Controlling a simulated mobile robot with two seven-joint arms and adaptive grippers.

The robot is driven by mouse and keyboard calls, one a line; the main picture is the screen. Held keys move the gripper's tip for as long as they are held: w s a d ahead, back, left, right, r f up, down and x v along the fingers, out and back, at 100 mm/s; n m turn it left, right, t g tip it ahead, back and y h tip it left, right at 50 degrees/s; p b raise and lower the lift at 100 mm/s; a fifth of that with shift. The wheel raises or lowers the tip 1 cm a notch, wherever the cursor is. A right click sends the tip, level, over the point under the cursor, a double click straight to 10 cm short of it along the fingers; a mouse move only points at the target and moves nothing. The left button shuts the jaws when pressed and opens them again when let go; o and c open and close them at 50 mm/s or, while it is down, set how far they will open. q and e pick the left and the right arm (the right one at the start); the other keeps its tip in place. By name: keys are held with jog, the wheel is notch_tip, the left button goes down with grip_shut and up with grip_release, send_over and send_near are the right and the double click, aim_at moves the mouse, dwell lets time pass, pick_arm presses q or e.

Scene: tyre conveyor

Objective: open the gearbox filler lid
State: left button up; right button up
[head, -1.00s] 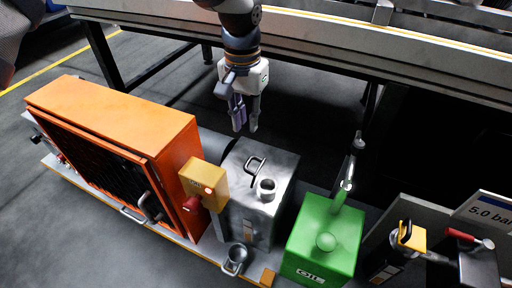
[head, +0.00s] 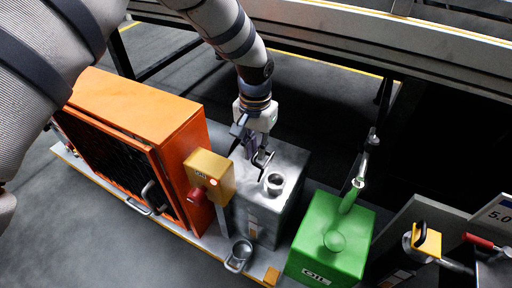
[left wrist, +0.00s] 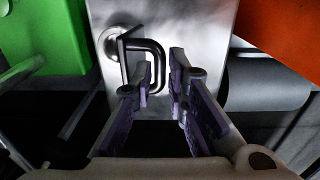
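The grey metal gearbox (head: 290,205) stands between the yellow box and the green oil can. On its top are a dark bent handle (head: 265,160) and a short round filler neck (head: 274,184). My left gripper (head: 252,148) is at the handle, pointing down. In the left wrist view the handle (left wrist: 158,62) shows at the tips of my purple-padded fingers (left wrist: 162,78), which stand apart. Its bar appears between the fingertips; contact cannot be told. The round neck (left wrist: 110,42) shows beside the handle. My right gripper is not in view.
An orange cabinet (head: 150,110) and a yellow box (head: 210,174) with a red knob stand left of the gearbox. A green oil can (head: 335,240) stands to its right. A small metal cup (head: 238,256) sits in front. The conveyor frame (head: 330,40) runs behind.

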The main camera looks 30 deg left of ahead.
pick_arm(q)
grip_shut()
jog(key=shift+a+f+h+p, duration=0.2)
jog(key=shift+a+h+p, duration=0.1)
jog(key=shift+a+p, duration=0.2)
jog(key=shift+a+f+h+p, duration=0.15)
jog(key=shift+a+h+p, duration=0.15)
jog(key=shift+a+p, duration=0.15)
jog(key=shift+o, duration=1.7)
grip_release()
jog(key=shift+r, duration=0.1)
